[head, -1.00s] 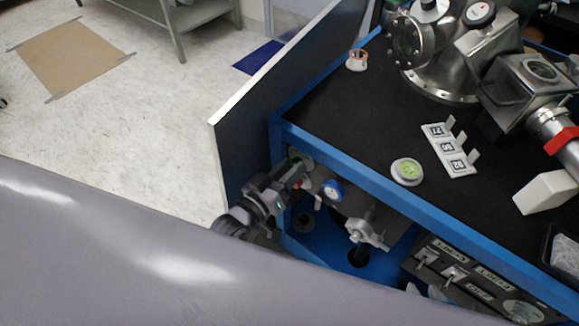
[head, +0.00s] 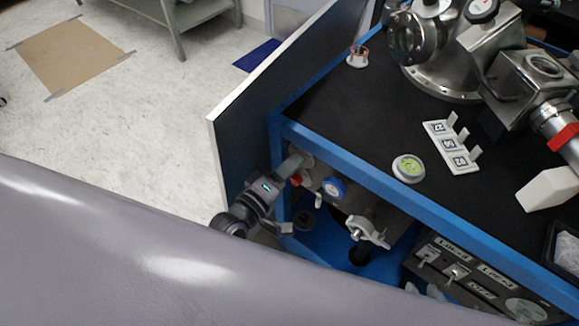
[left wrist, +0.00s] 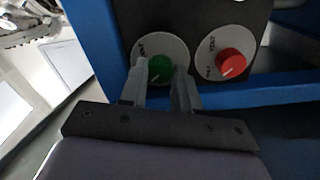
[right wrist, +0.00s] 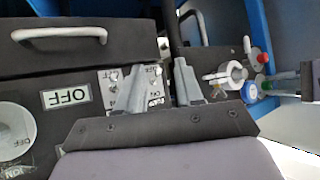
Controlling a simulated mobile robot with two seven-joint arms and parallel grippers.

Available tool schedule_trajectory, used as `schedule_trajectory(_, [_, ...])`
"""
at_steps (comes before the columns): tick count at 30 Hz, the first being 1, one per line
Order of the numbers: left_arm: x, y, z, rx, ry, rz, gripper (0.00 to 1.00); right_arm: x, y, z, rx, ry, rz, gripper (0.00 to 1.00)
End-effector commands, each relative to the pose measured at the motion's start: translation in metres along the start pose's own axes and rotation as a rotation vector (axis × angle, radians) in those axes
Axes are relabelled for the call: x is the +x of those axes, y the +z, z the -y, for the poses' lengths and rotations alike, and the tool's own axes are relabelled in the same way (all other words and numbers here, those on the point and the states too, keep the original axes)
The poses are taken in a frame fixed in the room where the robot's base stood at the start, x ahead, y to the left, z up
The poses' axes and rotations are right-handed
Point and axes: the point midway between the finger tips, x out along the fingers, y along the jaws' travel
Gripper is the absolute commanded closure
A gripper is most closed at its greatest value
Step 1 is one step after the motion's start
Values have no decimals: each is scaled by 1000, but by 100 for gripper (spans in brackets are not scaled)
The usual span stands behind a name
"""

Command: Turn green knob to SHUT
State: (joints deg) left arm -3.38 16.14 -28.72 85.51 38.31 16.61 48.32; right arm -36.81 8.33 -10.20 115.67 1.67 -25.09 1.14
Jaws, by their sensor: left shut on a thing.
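The green knob (left wrist: 161,66) sits on a round white lettered dial on the dark panel in the left wrist view. My left gripper (left wrist: 160,84) has its two fingers on either side of the knob and is shut on it. A small white mark shows at the knob's lower edge; the dial lettering is too small to read surely. In the head view my left gripper (head: 292,164) reaches the panel under the table's corner and hides the knob. My right gripper (right wrist: 158,82) is open and empty, facing a panel with switches. It is not in the head view.
A red knob (left wrist: 231,62) on its own dial is right beside the green one. A blue-rimmed gauge (head: 333,187) and a metal valve handle (head: 366,232) are further right. A blue table frame (head: 345,157) runs above, and an upright board (head: 245,145) stands at left.

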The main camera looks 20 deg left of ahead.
Motion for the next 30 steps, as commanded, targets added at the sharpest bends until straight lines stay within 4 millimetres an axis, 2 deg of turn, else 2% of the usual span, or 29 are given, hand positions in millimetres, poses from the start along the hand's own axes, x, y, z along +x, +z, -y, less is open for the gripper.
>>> schedule_trajectory(9, [0,1,1,-103,-3,2,99,1,-3,1,2,-3,-9,64])
schedule_trajectory(24, [-1,1,1,-121,-3,2,99,2,-2,0,-1,-3,-8,64])
schedule_trajectory(25, [-1,1,1,-121,-3,2,62,2,-2,0,-2,-3,-7,64])
schedule_trajectory(26, [-1,1,1,-121,-3,2,52,2,-2,0,-3,-3,-6,64])
schedule_trajectory(27, [-1,1,1,-121,-3,2,43,2,-1,0,-4,-3,-5,64])
schedule_trajectory(30, [0,1,1,-120,-2,1,43,2,0,-1,-7,-3,-3,64])
